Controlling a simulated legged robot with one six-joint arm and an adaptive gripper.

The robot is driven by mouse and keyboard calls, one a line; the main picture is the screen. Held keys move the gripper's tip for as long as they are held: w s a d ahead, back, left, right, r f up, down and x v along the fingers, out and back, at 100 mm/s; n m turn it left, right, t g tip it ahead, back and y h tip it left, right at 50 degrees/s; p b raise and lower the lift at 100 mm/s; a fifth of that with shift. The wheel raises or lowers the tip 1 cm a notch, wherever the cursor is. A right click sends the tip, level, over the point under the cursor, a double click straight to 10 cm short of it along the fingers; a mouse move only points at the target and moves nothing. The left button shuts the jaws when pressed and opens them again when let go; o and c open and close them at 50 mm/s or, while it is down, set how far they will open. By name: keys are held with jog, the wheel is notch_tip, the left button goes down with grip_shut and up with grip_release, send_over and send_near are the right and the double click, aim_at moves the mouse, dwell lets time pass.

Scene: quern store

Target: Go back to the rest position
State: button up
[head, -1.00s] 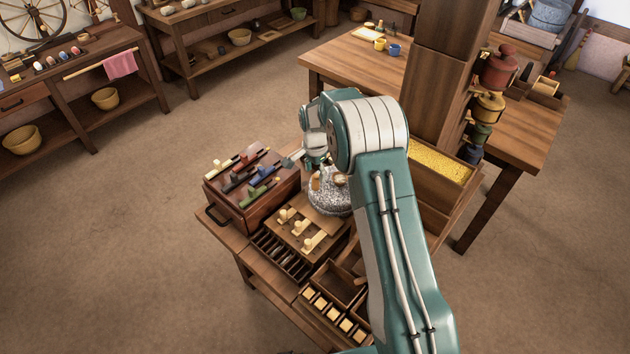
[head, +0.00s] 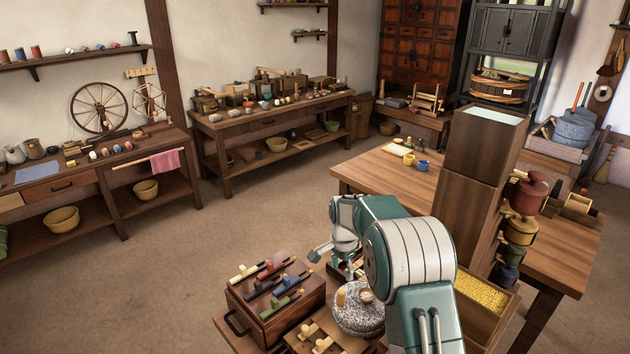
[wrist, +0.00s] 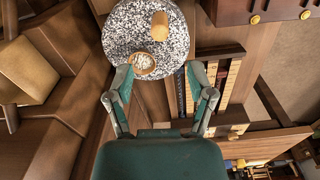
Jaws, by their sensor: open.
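My gripper (wrist: 162,90) is open and empty in the wrist view, its two green fingers spread apart. A round speckled grey quern stone (wrist: 170,20) lies just beyond the fingertips, with a wooden handle peg (wrist: 160,25) and a small bowl-like opening of pale grains (wrist: 142,63) on top. In the head view the quern (head: 358,312) stands on the workbench beside my folded arm. My gripper in the head view (head: 316,255) is small and partly hidden by my arm, above the bench near the quern.
A wooden box with coloured handles (head: 275,300) stands left of the quern. A bin of yellow grain (head: 482,294) and a wooden post (head: 475,190) stand to the right. A table (head: 400,185) is behind. The floor at left (head: 150,280) is clear.

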jog(key=s+d+r+n+t, duration=0.25)
jog(key=s+r+n, duration=0.35)
jog(key=s+r, duration=1.25)
jog(key=s+r+n+t, duration=0.1)
jog(key=s+n, duration=0.1)
jog(key=s, duration=0.7)
jog(key=s+d+r+n+t, duration=0.1)
jog(key=s+n+t, duration=0.1)
jog(key=s, duration=0.8)
jog(key=shift+s+r+n, duration=0.15)
jog(key=shift+r+n, duration=0.2)
jog(key=shift+n, duration=0.45)
